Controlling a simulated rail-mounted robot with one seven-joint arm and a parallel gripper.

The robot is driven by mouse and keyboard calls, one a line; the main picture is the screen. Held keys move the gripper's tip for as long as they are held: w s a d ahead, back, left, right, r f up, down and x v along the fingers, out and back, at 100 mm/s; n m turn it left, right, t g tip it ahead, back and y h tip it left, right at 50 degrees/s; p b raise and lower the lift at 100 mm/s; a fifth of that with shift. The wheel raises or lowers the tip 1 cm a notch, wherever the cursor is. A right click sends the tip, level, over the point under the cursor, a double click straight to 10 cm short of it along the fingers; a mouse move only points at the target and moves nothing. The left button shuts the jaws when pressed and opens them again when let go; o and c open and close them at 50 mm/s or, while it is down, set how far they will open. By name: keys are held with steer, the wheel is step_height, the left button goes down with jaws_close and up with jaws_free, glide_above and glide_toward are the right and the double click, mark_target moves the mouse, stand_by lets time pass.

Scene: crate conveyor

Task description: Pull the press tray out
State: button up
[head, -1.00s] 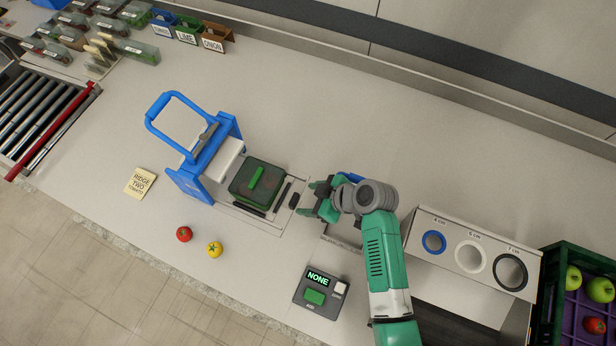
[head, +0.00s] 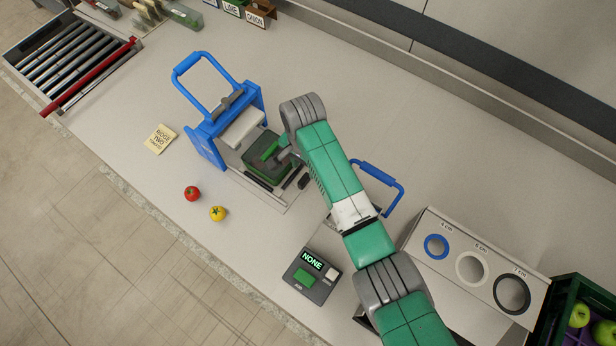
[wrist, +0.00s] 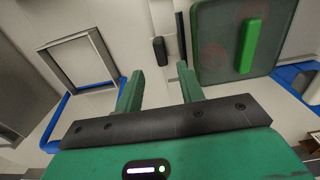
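The blue press (head: 210,130) stands on the counter with its loop handle raised and a white press block. Its pale tray (head: 268,194) extends to the right of the press, with dark strips and a small black knob (head: 303,181) at its outer end. A dark green lidded box (head: 262,168) with a bright green grip sits at the tray, partly covered by my arm. In the wrist view the black knob (wrist: 159,50) shows ahead of and between the fingers of my gripper (wrist: 160,69). The fingers are apart and empty. Contact with the knob is not visible.
A red tomato (head: 192,193) and a yellow one (head: 217,213) lie in front of the press. A button box (head: 312,276) reading NONE and a stand with ring holes (head: 478,265) are to the right. A second blue handle (head: 382,180) shows beside my arm.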

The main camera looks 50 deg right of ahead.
mark_target(304, 179)
step_height(304, 179, down, 8)
steer(key=shift+r+b, duration=0.1)
steer(key=shift+b, duration=0.6)
steer(key=shift+c, duration=0.2)
jaws_close()
